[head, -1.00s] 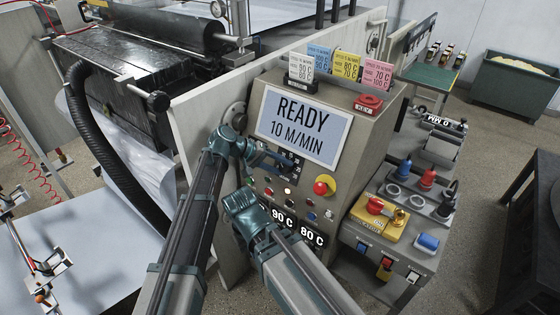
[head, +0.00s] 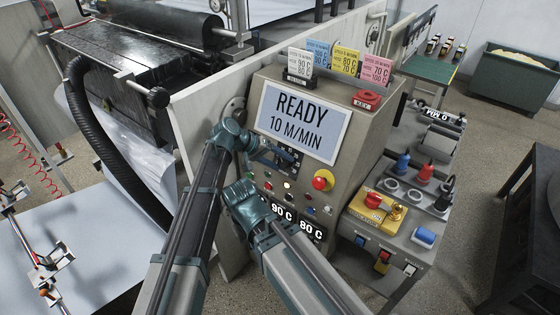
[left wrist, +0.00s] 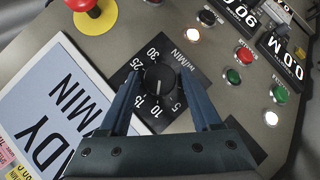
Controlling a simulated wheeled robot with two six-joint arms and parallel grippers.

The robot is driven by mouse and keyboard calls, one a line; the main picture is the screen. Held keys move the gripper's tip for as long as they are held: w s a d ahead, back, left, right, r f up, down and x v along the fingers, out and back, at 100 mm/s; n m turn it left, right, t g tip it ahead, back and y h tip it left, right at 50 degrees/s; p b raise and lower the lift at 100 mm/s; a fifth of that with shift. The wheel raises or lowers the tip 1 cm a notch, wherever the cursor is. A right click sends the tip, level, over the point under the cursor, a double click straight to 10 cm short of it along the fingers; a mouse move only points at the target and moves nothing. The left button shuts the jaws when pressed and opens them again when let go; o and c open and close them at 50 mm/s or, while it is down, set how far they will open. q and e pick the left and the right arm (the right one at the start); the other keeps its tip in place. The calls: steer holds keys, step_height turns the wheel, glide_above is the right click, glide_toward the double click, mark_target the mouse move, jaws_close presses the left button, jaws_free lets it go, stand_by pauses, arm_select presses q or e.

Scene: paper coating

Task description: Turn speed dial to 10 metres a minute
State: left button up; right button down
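The speed dial (left wrist: 158,80) is a round black knob on a black plate marked M/MIN, with numbers from 5 to 30. In the left wrist view it lies between the two blue fingers of my left gripper (left wrist: 160,100), with a gap on each side. The fingers are apart. In the head view my left gripper (head: 276,157) is at the panel below the screen and partly covers the dial plate. The screen (head: 303,122) reads READY 10 M/MIN. My right gripper is not visible.
The grey console (head: 350,180) carries a red knob on a yellow disc (head: 323,180), small buttons and displays reading 90 C and 80 C. Coloured cards (head: 345,64) stand on top. A side shelf holds a yellow box (head: 374,208) with a red knob. The coater's rollers are at left.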

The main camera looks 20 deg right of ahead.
arm_select(q)
steer(key=shift+o, duration=0.9)
steer(key=shift+a+r, duration=0.15)
steer(key=shift+r, duration=0.05)
steer(key=p+v, duration=0.9)
steer(key=v, duration=0.4)
steer(key=shift+a+p, duration=0.15)
steer(key=shift+p, duration=0.15)
